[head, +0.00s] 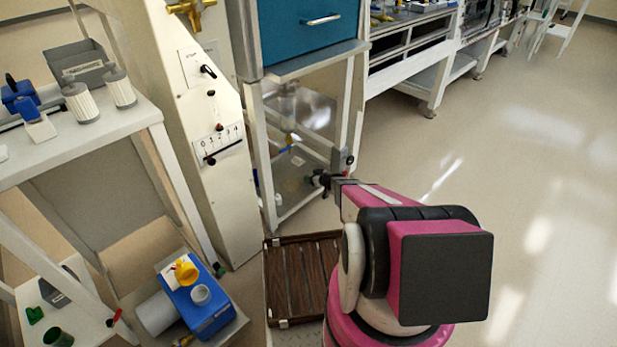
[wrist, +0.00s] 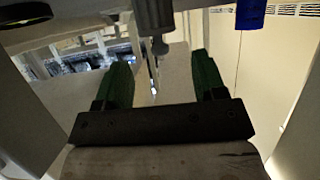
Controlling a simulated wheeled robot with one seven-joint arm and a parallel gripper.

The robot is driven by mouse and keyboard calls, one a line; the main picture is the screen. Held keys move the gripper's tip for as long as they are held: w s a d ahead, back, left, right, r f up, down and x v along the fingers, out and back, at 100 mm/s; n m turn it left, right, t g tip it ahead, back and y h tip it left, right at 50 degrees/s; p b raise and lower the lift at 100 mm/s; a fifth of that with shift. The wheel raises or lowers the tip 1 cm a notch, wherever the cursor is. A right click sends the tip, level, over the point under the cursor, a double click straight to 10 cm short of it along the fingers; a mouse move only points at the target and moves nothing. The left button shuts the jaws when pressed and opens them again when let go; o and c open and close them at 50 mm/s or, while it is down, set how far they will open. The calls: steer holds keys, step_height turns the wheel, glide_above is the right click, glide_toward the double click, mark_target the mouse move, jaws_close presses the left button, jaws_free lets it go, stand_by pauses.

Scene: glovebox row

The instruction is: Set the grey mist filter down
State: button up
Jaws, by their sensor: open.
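My gripper (wrist: 162,72) shows in the wrist view with two green fingers spread apart and nothing clasped between them. A grey cylindrical part (wrist: 154,30) with a narrow tip shows just beyond the fingers; I cannot tell whether it is the mist filter or a fitting. In the head view my gripper (head: 320,181) is small and partly hidden by my arm, beside the cabinet frame. Two pale ribbed cartridges with grey ends, a left one (head: 80,103) and a right one (head: 119,88), stand upright on the left bench. I cannot tell whether either is the mist filter.
A grey bin (head: 80,66) stands on the left bench. A white panel with a lever scale (head: 219,142) stands beside the glass-fronted cabinet (head: 300,108). A brown slatted crate (head: 300,282) lies on the floor by my base. A blue box (head: 205,310) sits lower left. The right floor is clear.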

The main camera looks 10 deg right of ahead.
steer(key=v, duration=0.9)
steer(key=s+a+r+g, duration=0.3)
steer(key=s+a+r, duration=0.25)
steer(key=r, duration=0.25)
steer(key=s+a+r+g, duration=0.4)
steer(key=s+r, duration=0.3)
steer(key=r, duration=0.1)
steer(key=s+d+r+m+g+h, duration=0.3)
steer(key=s+r+m+h, duration=0.4)
steer(key=s+r, duration=0.7)
steer(key=s+g+h, duration=0.1)
steer(key=s, duration=0.1)
steer(key=shift+s, duration=0.35)
